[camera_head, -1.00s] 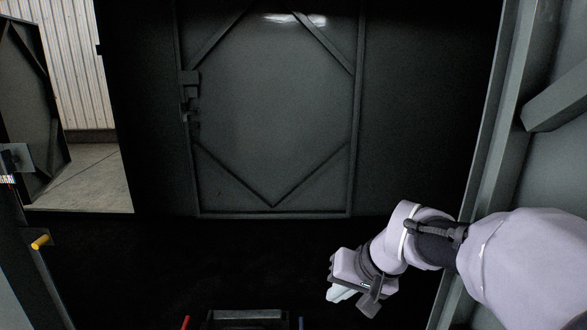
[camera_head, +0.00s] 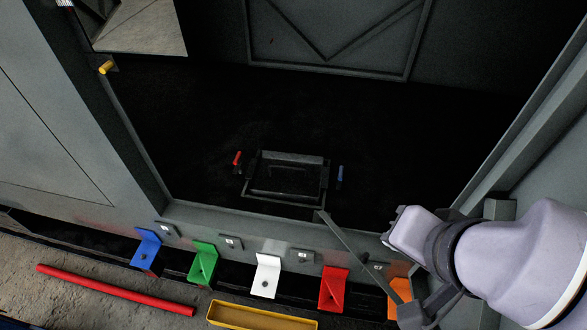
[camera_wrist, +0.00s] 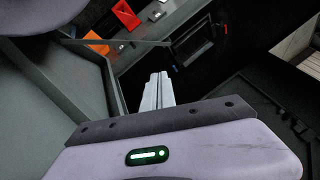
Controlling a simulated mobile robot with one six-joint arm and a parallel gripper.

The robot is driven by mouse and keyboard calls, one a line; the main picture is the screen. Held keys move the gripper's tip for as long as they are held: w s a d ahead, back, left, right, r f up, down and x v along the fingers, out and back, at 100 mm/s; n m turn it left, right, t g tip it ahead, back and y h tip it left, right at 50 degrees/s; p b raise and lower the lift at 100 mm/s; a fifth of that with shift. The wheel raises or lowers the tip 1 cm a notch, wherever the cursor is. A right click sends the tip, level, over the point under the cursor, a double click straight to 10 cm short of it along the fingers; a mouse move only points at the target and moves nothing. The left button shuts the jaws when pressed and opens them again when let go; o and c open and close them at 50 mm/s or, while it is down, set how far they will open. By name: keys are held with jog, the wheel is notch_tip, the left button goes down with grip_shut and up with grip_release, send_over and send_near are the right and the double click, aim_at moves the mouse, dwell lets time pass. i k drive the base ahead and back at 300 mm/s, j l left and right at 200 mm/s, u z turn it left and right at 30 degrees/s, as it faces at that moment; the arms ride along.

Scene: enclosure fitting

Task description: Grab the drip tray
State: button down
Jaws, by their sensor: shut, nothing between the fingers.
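A shallow yellow trough (camera_head: 262,317), which looks like the drip tray, lies at the bottom edge of the head view, partly cut off. It is outside the dark enclosure, below the coloured brackets. My gripper shows in the wrist view (camera_wrist: 159,80), its two pale fingers together with nothing between them. In the head view its pale body is at the lower right, over the enclosure's right side, well to the right of and above the trough; the fingertips cannot be made out there. The trough is not visible in the wrist view.
Blue (camera_head: 146,249), green (camera_head: 203,264), white (camera_head: 265,276), red (camera_head: 333,289) and orange (camera_head: 399,297) brackets line the sill. A grey bar (camera_head: 352,248) slants beside my arm. A dark frame (camera_head: 287,178) stands inside the enclosure. A red rod (camera_head: 115,290) lies lower left.

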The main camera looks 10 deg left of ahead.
aim_at(275, 175)
jog(key=k+j+z, duration=0.45)
jog(key=j, duration=0.25)
jog(key=j+z, duration=0.2)
jog(key=j, duration=0.25)
jog(key=k+j+z, duration=0.25)
jog(key=j, duration=0.2)
jog(key=k+j+z, duration=0.2)
jog(key=j, duration=0.2)
jog(key=k+j+z, duration=0.2)
jog(key=j, duration=0.15)
jog(key=i+j+z, duration=0.15)
jog(key=j, duration=0.15)
jog(key=j+z, duration=0.15)
jog(key=j, duration=0.2)
